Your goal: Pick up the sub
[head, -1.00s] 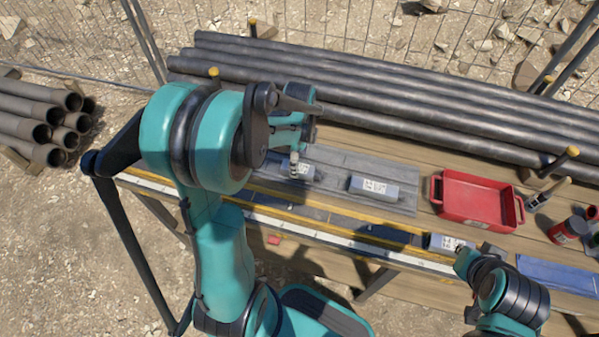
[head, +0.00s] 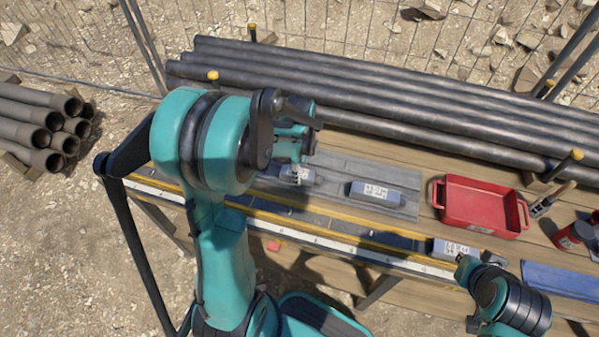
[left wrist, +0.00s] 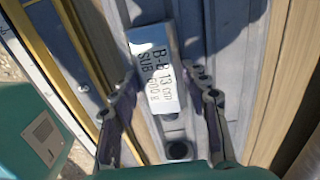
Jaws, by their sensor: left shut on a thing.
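The sub, a small grey block with a white label (left wrist: 155,68) reading "SUB", lies between the fingers of my left gripper (left wrist: 161,82) in the left wrist view. In the head view this block (head: 298,175) shows at the left part of a grey mat (head: 335,167), partly hidden by my left arm. A similar labelled block (head: 375,193) lies to its right on the mat. A third one (head: 455,248) is at the front edge, by my right gripper (head: 468,267), whose fingers are not clear.
A red tray (head: 482,203) stands to the right on the wooden bench, with a brush (head: 550,200) and a red can (head: 573,236) beyond it. Long dark pipes (head: 400,108) lie along the back. A yellow-edged rail strip (head: 330,224) runs along the front.

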